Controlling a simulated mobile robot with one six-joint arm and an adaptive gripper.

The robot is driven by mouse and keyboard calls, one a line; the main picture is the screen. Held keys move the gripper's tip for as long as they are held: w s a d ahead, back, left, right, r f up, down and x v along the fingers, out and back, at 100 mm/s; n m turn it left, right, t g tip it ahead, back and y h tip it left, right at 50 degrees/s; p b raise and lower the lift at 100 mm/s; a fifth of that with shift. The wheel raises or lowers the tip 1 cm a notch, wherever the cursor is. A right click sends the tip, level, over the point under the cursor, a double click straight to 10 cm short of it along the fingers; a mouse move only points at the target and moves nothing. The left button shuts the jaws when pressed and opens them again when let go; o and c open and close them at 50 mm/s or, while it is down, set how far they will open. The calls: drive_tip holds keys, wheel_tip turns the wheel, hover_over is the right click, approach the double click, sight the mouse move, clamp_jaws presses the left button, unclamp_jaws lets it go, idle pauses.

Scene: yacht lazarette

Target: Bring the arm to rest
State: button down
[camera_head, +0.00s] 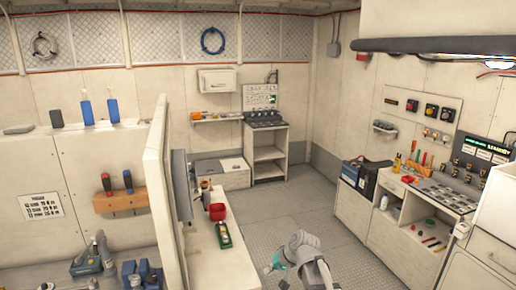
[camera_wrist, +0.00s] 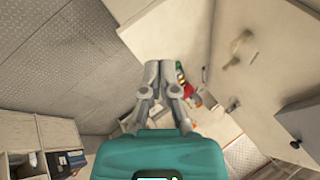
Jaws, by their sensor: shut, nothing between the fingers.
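My arm (camera_head: 303,252) rises from the bottom edge of the head view, grey and bent, over the floor just right of the low white counter. A teal part of it shows at its left side, and its fingers cannot be made out there. In the wrist view my gripper (camera_wrist: 167,66) reaches up from its teal body. Its two grey fingers are together, with nothing between them.
A white counter (camera_head: 218,262) with a red cup (camera_head: 217,212) and a green tray (camera_head: 224,235) stands close left of my arm. An upright panel (camera_head: 160,180) is further left. Cabinets with a black box (camera_head: 362,174) line the right. Open grey floor (camera_head: 300,205) lies ahead.

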drive_tip(key=s+d+f+g+h+b, duration=0.3)
drive_tip(key=s+d+f+h, duration=0.3)
drive_tip(key=s+d, duration=0.7)
drive_tip(key=shift+s+f, duration=0.4)
drive_tip(key=shift+f, duration=0.3)
